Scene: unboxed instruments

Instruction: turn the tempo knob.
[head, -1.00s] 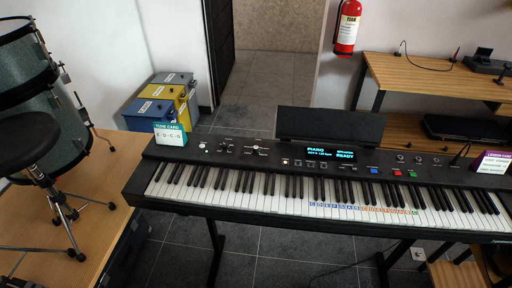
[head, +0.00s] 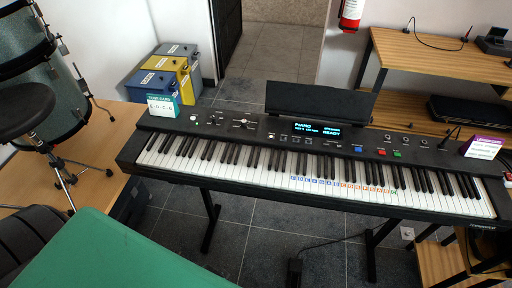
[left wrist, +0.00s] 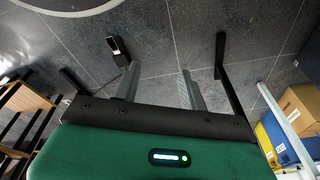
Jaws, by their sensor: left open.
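The keyboard (head: 300,160) stands on its stand across the middle of the head view. Its black panel carries a white knob (head: 193,118) at the left, small controls near the middle-left (head: 243,122), and several dark knobs (head: 405,141) at the right. The labels are too small to read, so I cannot tell which is the tempo knob. The lit display (head: 318,132) reads PIANO and READY. My left gripper (left wrist: 160,68) is open and empty in the left wrist view, over the floor. In the head view only green arm housing shows, left of and in front of the keys. My right gripper is not in view.
A tune card (head: 162,105) stands at the panel's left end and a purple card (head: 482,148) at its right. A music rest (head: 320,102) rises behind the display. A drum stool (head: 25,112) and drums are left. A pedal (head: 295,270) lies on the floor.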

